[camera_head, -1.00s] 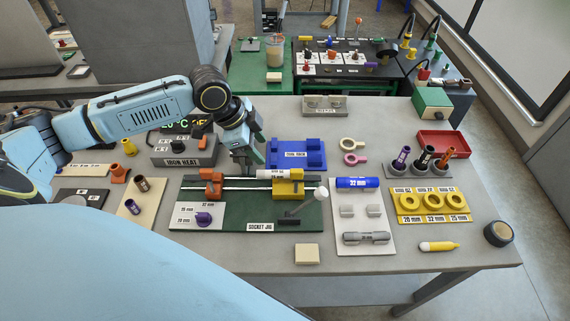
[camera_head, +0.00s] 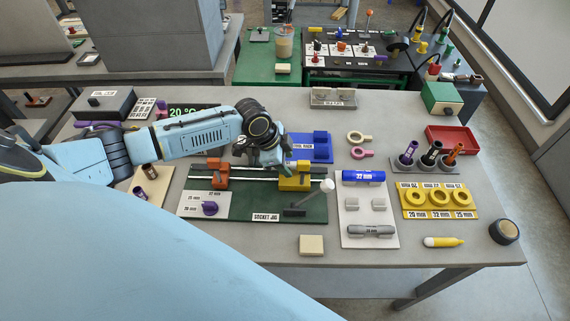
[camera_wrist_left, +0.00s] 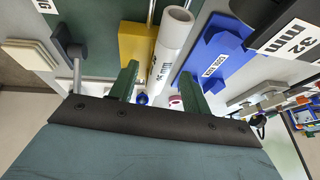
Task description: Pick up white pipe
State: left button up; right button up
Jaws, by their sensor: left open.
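The white pipe (camera_wrist_left: 171,45) shows in the left wrist view, lying beside the yellow clamp block (camera_wrist_left: 136,42) of the socket jig. It carries dark printing near its close end. My left gripper (camera_wrist_left: 158,88) is open, with its two green fingers on either side of the pipe's line. I cannot tell whether they touch it. In the head view, my left gripper (camera_head: 271,160) is over the rails, left of the yellow block (camera_head: 294,177), and largely hides the pipe. My right gripper is not in view.
The green socket jig (camera_head: 265,207) has an orange clamp (camera_head: 217,174) on the left and a lever with a white knob (camera_head: 327,185). The blue tool rack (camera_head: 321,148) lies close behind. A pale plate (camera_head: 368,210) with a blue 32 mm cylinder (camera_head: 363,177) is at right.

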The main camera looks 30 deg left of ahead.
pick_arm(q)
jog(key=shift+f, duration=0.4)
dwell(0.5)
grip_shut()
